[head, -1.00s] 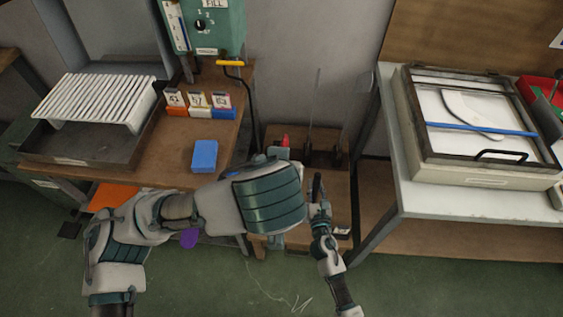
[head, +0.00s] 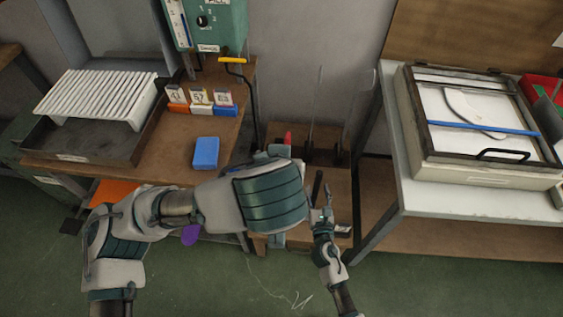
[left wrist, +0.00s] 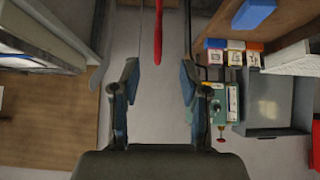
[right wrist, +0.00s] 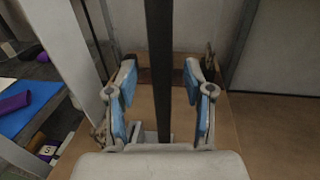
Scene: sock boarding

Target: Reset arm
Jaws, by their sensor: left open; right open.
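My right gripper (head: 325,205) is in the lower middle of the head view, beside a short dark upright bar (head: 317,187). In the right wrist view its two blue-padded fingers (right wrist: 162,95) are spread. A dark bar (right wrist: 160,60) runs between them without visible contact with either finger. My left arm crosses the head view from the lower left, and its gripper is mostly hidden behind its own forearm. In the left wrist view the left gripper (left wrist: 155,85) is open. A red rod (left wrist: 158,35) shows beyond and between its fingers, apart from both.
A wooden bench (head: 160,165) at left holds a white slatted rack (head: 95,98), small labelled cards and a blue block (head: 206,153). A light table (head: 400,185) at right carries a framed glass-topped box (head: 480,165). Green floor (head: 440,290) is clear in front.

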